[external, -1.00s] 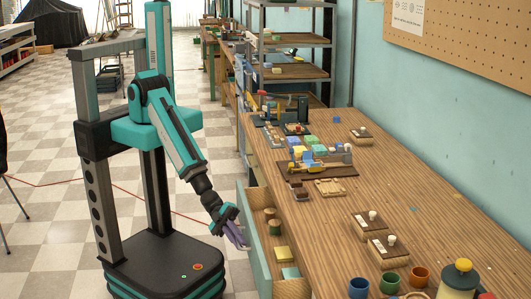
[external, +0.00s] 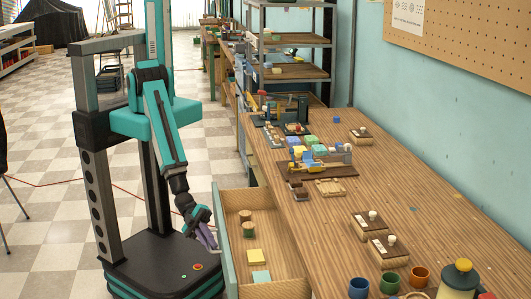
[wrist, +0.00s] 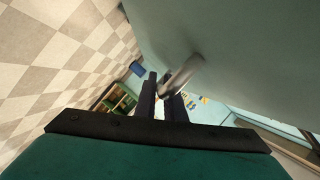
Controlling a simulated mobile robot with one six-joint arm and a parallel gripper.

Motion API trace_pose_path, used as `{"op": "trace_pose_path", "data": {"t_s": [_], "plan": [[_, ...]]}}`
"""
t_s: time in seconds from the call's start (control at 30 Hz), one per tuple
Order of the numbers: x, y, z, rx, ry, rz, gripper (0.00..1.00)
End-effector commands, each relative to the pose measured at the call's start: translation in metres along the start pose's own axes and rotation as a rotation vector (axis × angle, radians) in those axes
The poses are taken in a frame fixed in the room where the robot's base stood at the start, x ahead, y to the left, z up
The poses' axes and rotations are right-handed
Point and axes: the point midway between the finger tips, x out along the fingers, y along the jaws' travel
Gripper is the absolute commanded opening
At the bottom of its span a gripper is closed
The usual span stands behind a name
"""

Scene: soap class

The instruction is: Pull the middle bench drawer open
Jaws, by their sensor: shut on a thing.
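The bench drawer (external: 227,238) is pulled out from the left side of the wooden bench, with its pale teal front facing my arm. Inside it are two round wooden pieces, a yellow block (external: 256,257) and a light teal block (external: 261,277). My gripper (external: 209,240) is at the outer face of the drawer front. In the wrist view my gripper (wrist: 162,95) is shut on a pale metal bar handle (wrist: 183,74) on the teal front. The bench top hides any other drawers in the external view.
The bench top (external: 330,225) holds soap blocks, stamps, a wooden tool and coloured cups (external: 389,283). A shelf rack (external: 295,72) stands beyond it. Checkered floor (external: 50,240) is clear to the left of my base.

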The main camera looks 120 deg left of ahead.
Motion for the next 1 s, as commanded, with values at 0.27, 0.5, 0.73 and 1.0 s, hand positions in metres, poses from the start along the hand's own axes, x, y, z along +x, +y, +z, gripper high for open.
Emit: {"op": "trace_pose_path", "data": {"t_s": [0.27, 0.5, 0.73, 1.0], "plan": [[0.001, -0.002, -0.002, 0.001, 0.005, -0.005, 0.0], [0.0, -0.001, -0.001, 0.0, 0.002, -0.003, 0.17], [0.002, -0.001, -0.004, -0.009, 0.004, 0.008, 0.28], [0.017, 0.0, -0.033, -0.068, 0.019, 0.073, 0.28]]}}
